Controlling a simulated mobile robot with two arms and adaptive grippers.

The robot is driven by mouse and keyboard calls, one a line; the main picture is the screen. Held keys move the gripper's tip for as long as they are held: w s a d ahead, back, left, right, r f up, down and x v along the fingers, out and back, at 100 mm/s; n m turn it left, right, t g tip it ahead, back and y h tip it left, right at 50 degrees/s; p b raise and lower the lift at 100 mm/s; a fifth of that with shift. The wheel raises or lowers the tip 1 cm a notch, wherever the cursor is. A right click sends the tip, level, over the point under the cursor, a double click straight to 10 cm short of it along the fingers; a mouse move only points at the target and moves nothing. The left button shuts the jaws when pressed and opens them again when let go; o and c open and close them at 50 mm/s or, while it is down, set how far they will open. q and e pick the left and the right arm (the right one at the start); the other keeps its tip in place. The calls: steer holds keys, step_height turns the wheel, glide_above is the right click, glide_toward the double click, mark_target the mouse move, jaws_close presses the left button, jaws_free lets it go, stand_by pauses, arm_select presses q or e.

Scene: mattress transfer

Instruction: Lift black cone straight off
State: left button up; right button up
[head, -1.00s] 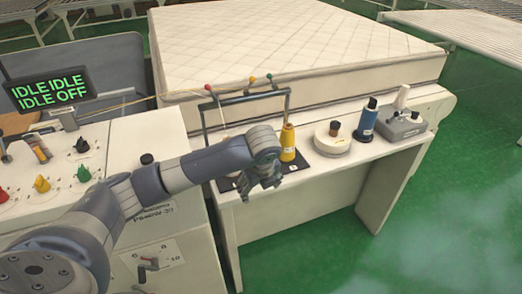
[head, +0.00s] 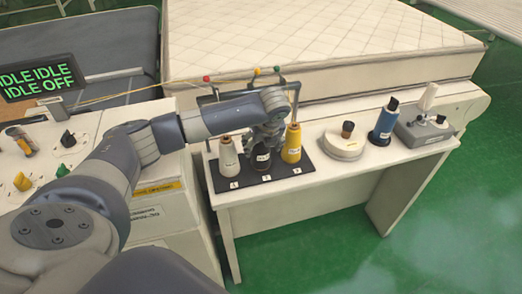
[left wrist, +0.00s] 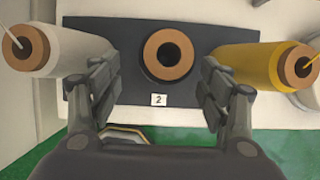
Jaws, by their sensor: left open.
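The black cone (head: 262,159) stands upright in the middle spot of a black board (head: 283,175), between a white cone (head: 228,163) and a yellow cone (head: 292,147). My left gripper (head: 264,142) is right above the black cone and hides its upper part in the head view. In the left wrist view, the black cone (left wrist: 168,74) shows from above, with a tan core ring and the label 2 in front of it. The open fingers (left wrist: 160,85) lie left and right of its line, apart from it. My right gripper is not in view.
The white cone (left wrist: 35,52) and the yellow cone (left wrist: 265,66) stand close outside the fingers. A thin frame with coloured balls (head: 297,90) rises behind the board.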

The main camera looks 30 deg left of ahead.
mark_target(261, 149)
arm_select(q)
steer(key=shift+w+a+f, duration=0.1)
steer(key=shift+w+f, duration=0.15)
steer(key=shift+f, duration=0.05)
steer(key=p+x, duration=0.1)
steer(key=x, duration=0.2)
steer(key=shift+w+a+f+p, duration=0.15)
steer(key=shift+a+f+p, duration=0.05)
steer(key=shift+f+p, duration=0.15)
steer(key=shift+w+a+f, duration=0.1)
steer(key=shift+f, duration=0.2)
steer(key=shift+w+f, duration=0.1)
steer(key=shift+c, duration=1.3)
steer(key=c, duration=0.9)
steer(key=shift+c, duration=0.9)
steer(key=shift+r, duration=0.45)
step_height(261, 149, up, 9)
steer(key=shift+r+b, duration=0.1)
steer(key=shift+b, duration=1.05)
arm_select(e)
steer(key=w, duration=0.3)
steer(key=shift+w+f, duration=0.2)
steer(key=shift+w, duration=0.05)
